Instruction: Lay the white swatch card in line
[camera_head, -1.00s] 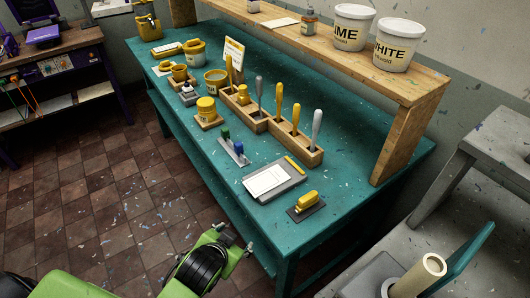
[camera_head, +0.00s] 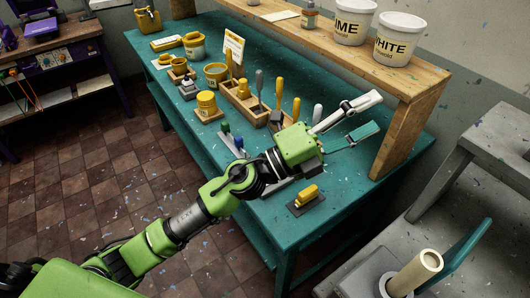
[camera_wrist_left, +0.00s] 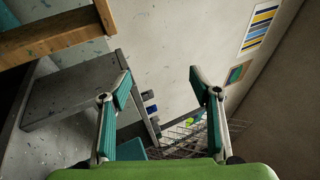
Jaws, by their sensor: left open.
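My left gripper (camera_head: 368,113) is open and empty, its jaws spread above the right end of the teal bench (camera_head: 345,168), close to the wooden shelf's post. In the left wrist view the two teal-padded fingers (camera_wrist_left: 160,85) stand wide apart with no card between them. The white card seen earlier on a grey board near the bench's front edge is now hidden behind my left forearm and wrist; only a grey edge of the board (camera_head: 254,192) shows. My right gripper is not in view.
A yellow-handled block on a dark pad (camera_head: 306,196) sits by the front edge. The wooden tool holder (camera_head: 240,107) stands behind my wrist. The wooden shelf (camera_head: 425,75) holds white tubs (camera_head: 398,42). A grey bench (camera_head: 490,140) is at right.

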